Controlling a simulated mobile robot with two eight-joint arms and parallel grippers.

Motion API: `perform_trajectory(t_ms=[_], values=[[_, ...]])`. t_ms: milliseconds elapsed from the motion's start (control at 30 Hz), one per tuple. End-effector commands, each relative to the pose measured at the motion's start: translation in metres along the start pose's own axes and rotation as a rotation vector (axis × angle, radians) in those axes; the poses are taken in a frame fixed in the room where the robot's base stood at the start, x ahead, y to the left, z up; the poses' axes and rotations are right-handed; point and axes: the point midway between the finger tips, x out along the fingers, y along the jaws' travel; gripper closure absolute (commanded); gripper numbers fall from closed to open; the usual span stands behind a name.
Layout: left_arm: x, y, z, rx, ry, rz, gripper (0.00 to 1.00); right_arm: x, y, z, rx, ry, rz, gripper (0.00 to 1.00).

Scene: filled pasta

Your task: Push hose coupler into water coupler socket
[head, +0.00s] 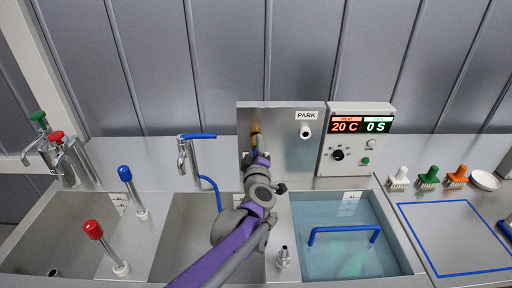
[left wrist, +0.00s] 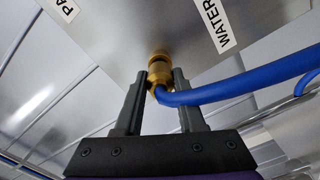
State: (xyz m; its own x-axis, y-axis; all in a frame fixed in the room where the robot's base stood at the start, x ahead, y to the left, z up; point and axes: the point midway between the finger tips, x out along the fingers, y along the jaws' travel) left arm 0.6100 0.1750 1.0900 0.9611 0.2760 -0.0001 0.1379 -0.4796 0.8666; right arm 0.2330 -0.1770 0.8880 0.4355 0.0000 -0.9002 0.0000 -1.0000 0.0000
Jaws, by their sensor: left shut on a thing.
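My left gripper (head: 257,156) is in front of the left part of the upright steel panel (head: 285,165). In the left wrist view its two dark fingers (left wrist: 160,98) are shut around the brass hose coupler (left wrist: 159,76), with the blue hose (left wrist: 240,88) leaving it to the right. The coupler's front end meets a narrower brass piece at the panel (left wrist: 160,54), beside the WATER label (left wrist: 217,22). This piece looks like the water coupler socket; I cannot tell how deep the coupler sits. In the head view the brass (head: 255,137) is partly hidden by the gripper. My right gripper is out of view.
A PARK label (head: 306,115) and a round white-rimmed port (head: 305,132) are right of the gripper. A control box (head: 355,140) reads 20 C and 0 S. A water-filled basin (head: 345,260) with a blue handle and a faucet (head: 188,155) flank my arm.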

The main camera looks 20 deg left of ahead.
Motion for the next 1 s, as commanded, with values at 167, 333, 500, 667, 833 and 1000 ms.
perform_trajectory(t_ms=[167,333,500,667,833,1000], values=[[0.004,0.000,0.000,0.000,0.000,0.000,1.00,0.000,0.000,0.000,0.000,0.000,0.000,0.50],[0.008,0.000,0.000,0.000,0.001,0.000,1.00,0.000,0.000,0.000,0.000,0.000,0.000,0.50],[0.012,0.000,0.000,0.000,0.001,0.000,1.00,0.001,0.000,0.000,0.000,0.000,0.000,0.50],[0.015,0.000,0.000,0.000,0.001,0.000,1.00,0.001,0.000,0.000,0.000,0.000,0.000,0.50],[0.018,0.000,0.000,0.000,0.001,0.000,1.00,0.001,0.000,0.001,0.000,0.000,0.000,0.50],[0.017,0.000,0.000,0.000,0.001,0.000,1.00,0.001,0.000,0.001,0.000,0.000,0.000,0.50]])
